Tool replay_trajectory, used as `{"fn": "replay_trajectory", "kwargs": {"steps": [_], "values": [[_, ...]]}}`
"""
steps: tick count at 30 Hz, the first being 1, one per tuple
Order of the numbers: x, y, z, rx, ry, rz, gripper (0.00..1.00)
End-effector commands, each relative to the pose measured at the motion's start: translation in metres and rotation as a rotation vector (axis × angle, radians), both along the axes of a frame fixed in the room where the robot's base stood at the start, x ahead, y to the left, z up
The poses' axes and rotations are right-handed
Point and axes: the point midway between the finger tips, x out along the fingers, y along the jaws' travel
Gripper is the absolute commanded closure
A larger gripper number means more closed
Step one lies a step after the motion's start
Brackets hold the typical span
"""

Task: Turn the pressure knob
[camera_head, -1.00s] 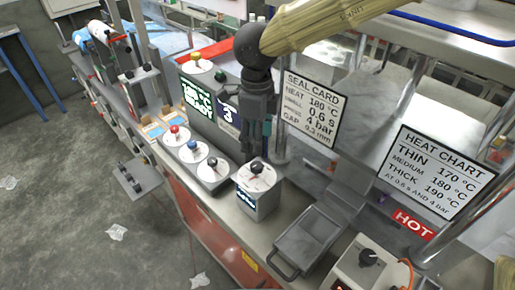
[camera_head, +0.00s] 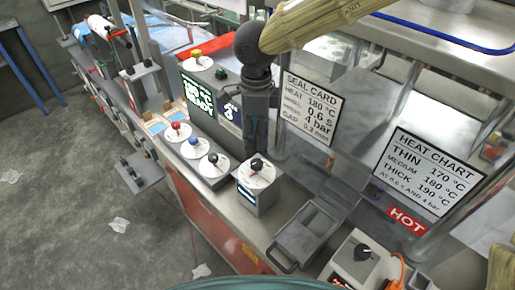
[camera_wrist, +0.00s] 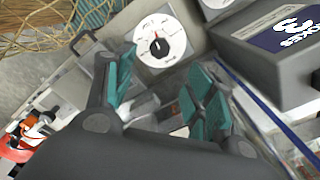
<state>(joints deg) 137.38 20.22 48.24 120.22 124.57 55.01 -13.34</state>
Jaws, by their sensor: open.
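A small metal box with a white dial and black knob (camera_head: 256,165) stands at the bench's front edge. I cannot read its label, so I cannot tell whether it is the pressure knob. My gripper (camera_head: 258,145) hangs pointing down just behind and above this dial. In the wrist view my gripper (camera_wrist: 163,88) has its teal fingers spread with nothing between them. A white dial with a black knob (camera_wrist: 157,43) lies beyond the fingertips, apart from them. Other dials have a red knob (camera_head: 178,126), a blue knob (camera_head: 193,140) and a black knob (camera_head: 213,158).
A seal card (camera_head: 311,108) stands close right of my gripper and gives 4 bar. A heat chart (camera_head: 428,172) and a red HOT sign (camera_head: 407,220) stand further right. A grey tray (camera_head: 308,234) lies right of the box. A display unit (camera_head: 212,105) rises at left.

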Motion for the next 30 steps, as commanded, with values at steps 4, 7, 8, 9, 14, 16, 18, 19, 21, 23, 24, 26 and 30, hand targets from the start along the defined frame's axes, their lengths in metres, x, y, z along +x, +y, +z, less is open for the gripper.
{"fn": "replay_trajectory", "kwargs": {"steps": [4, 7, 8, 9, 14, 16, 18, 19, 21, 23, 24, 26, 30], "values": [[0.0, 0.0, -0.011, -0.002, 0.001, 0.009, 0.46], [-0.001, 0.0, -0.024, -0.002, 0.003, 0.009, 0.46], [-0.001, -0.001, -0.029, -0.003, 0.003, 0.009, 0.46], [0.0, 0.0, -0.035, -0.003, 0.002, 0.008, 0.46], [-0.001, 0.0, -0.062, -0.003, 0.003, 0.009, 0.46], [-0.001, 0.0, -0.073, -0.003, 0.002, 0.008, 0.46], [-0.001, -0.001, -0.083, -0.003, 0.002, 0.009, 0.46], [-0.001, -0.001, -0.087, -0.003, 0.002, 0.009, 0.46], [0.0, 0.0, -0.094, -0.001, 0.002, 0.008, 0.46], [0.0, 0.0, -0.099, -0.002, 0.001, 0.007, 0.46], [0.0, -0.001, -0.101, -0.002, 0.001, 0.007, 0.46], [0.0, 0.0, -0.105, -0.001, 0.001, 0.007, 0.46], [0.0, 0.0, -0.108, 0.0, 0.0, 0.007, 0.46]]}}
